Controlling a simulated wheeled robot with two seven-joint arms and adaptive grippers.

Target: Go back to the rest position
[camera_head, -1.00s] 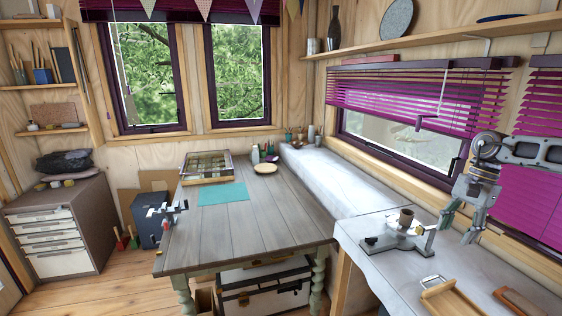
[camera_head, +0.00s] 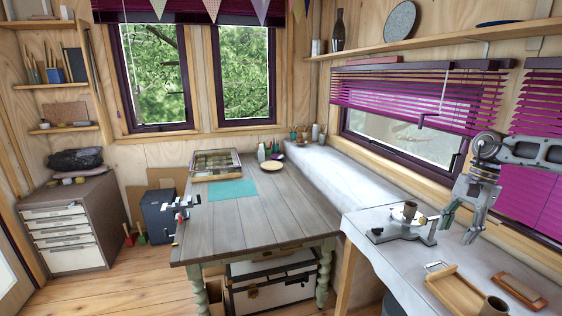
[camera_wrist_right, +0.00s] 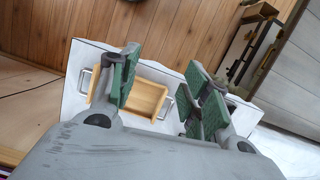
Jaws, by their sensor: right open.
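My right gripper (camera_head: 459,222) hangs at the right above the white-covered bench (camera_head: 385,190), fingers pointing down. It is open with nothing between its fingers. In the right wrist view, the green-padded fingers of my right gripper (camera_wrist_right: 165,80) are spread apart. A wooden tray (camera_wrist_right: 150,97) with metal handles shows beyond and between them, apart from the fingers. My left gripper is in neither current view.
A metal stand (camera_head: 385,232) with a brown cup (camera_head: 410,208) is beside the right gripper in the head view. A grey plank table (camera_head: 255,215) stands left; floor is clear at lower left.

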